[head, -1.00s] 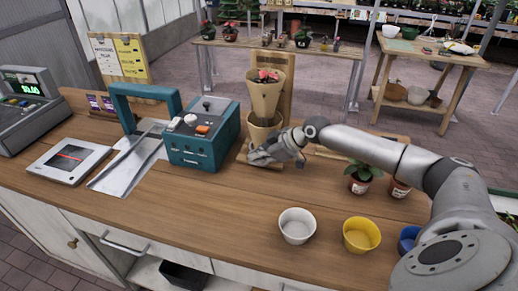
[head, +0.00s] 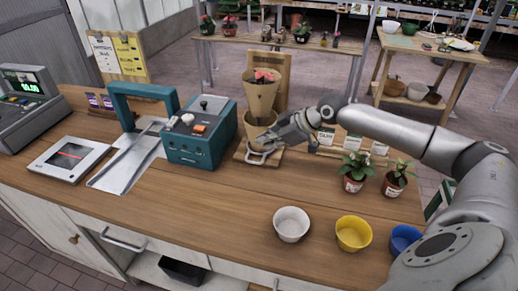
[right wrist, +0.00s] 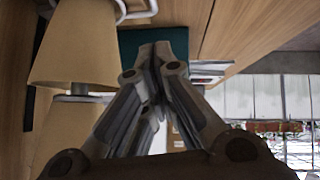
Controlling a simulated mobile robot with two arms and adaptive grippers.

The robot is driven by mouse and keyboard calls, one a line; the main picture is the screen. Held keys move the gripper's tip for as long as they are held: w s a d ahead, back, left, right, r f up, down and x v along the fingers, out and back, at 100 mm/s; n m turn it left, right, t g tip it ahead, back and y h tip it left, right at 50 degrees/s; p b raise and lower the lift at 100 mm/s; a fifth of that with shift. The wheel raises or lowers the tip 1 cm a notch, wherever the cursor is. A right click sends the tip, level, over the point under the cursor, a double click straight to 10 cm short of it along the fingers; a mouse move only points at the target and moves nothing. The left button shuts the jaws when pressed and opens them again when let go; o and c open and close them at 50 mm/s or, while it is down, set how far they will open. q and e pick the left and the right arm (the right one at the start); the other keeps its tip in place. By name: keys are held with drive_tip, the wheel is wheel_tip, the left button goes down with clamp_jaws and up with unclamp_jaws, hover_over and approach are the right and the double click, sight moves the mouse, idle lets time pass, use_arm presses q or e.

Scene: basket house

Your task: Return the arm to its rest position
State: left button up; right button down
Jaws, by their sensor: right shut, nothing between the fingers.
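My right arm comes in from the right over the counter (head: 190,215). Its gripper (head: 260,146) is shut and empty, beside the lower tan cone of a wooden stand (head: 283,80). In the right wrist view the gripper's fingertips (right wrist: 155,52) meet with nothing between them. The stand holds an upper tan paper cone (head: 261,98) with a red-flowered plant in it, and a lower cone (head: 257,130). A pale loop handle (head: 259,157) lies at the stand's base, close below the fingers. I cannot tell if the fingers touch anything. My left gripper is not in view.
A teal machine (head: 200,137) stands left of the stand. Potted plants (head: 354,172) and upright seed packets (head: 326,137) stand under my forearm. White (head: 291,225), yellow (head: 353,234) and blue (head: 403,240) pots line the front. The counter's middle is clear.

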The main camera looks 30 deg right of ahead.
drive_tip(key=b+v, duration=0.1)
drive_tip(key=v, duration=0.3)
drive_tip(key=shift+s, duration=0.1)
drive_tip(key=shift+r, duration=0.1)
